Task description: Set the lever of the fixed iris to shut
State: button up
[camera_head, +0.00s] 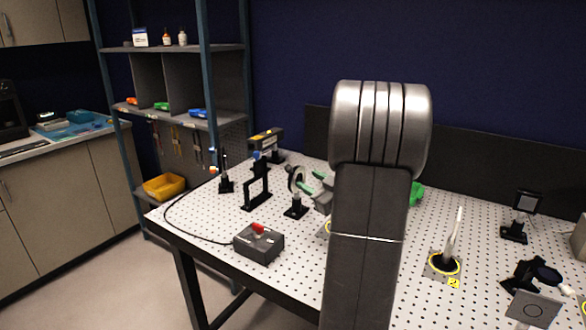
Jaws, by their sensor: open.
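The fixed iris (295,178) looks to be the round ring mount on a short black post near the middle of the perforated table. Its lever is too small to make out, so I cannot tell its setting. My gripper (311,181) is just to the right of the ring, with green fingertips pointing left toward it. The fingers are apart and hold nothing that I can see. I cannot tell whether a fingertip touches the ring. My own arm stands large in the foreground and hides the table behind it.
A grey box with a red knob (258,242) sits at the front left, its cable running left. A black frame mount (257,187) stands left of the iris. A white upright rod (453,237) and dark mounts (515,231) stand at right. Bare table shows between them.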

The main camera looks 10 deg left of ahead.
aim_at(291, 170)
jog(key=p+x, duration=0.1)
jog(key=x, duration=0.9)
jog(key=shift+w+a, duration=0.15)
jog(key=shift+a, duration=0.05)
grip_shut()
